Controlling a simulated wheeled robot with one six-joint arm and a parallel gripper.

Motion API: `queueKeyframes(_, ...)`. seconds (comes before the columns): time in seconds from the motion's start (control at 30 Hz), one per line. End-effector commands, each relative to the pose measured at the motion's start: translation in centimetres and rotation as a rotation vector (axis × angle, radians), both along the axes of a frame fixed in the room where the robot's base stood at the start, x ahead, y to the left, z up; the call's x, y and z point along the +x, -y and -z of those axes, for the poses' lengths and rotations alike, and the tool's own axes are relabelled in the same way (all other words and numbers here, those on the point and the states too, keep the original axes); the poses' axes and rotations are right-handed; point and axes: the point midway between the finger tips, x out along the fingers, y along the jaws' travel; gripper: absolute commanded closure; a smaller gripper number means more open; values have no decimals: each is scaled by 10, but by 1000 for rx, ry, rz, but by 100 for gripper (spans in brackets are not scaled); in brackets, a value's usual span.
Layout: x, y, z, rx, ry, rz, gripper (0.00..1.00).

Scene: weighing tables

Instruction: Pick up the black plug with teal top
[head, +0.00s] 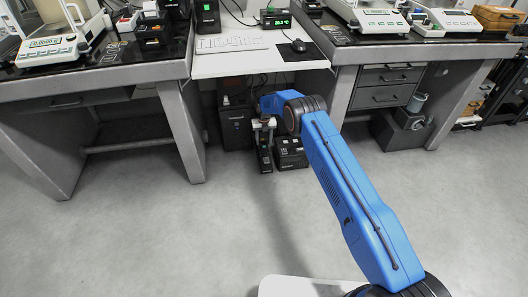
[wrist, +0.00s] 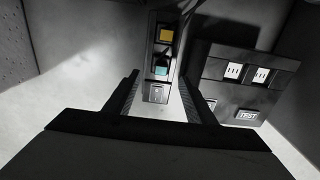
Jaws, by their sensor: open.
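The black plug with the teal top (wrist: 161,67) sits in a narrow black power strip (wrist: 155,110), between a yellow-topped plug (wrist: 166,36) and a pale rocker switch (wrist: 155,93). My gripper (wrist: 160,77) is open and empty, with one finger on each side of the strip in the wrist view. The teal top appears between the fingertips, with gaps on both sides; how far below them it lies I cannot tell. In the head view my gripper (head: 264,124) is low under the middle desk, above the strip (head: 265,160).
A black box with sockets and a TEST button (wrist: 243,80) stands close to the right of the strip; it also shows in the head view (head: 291,152). A dark computer case (head: 236,127) stands to the left. The white desk (head: 260,65) is overhead. Floor in front is clear.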

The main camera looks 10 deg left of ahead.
Motion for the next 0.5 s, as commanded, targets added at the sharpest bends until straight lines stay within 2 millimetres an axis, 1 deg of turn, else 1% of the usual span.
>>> queueKeyframes(0.03,0,0,6,0,1,0,50)
queueKeyframes(0.1,1,0,12,0,1,0,50)
queueKeyframes(0.37,1,0,24,0,1,0,50)
queueKeyframes(0.5,2,0,39,0,1,0,50)
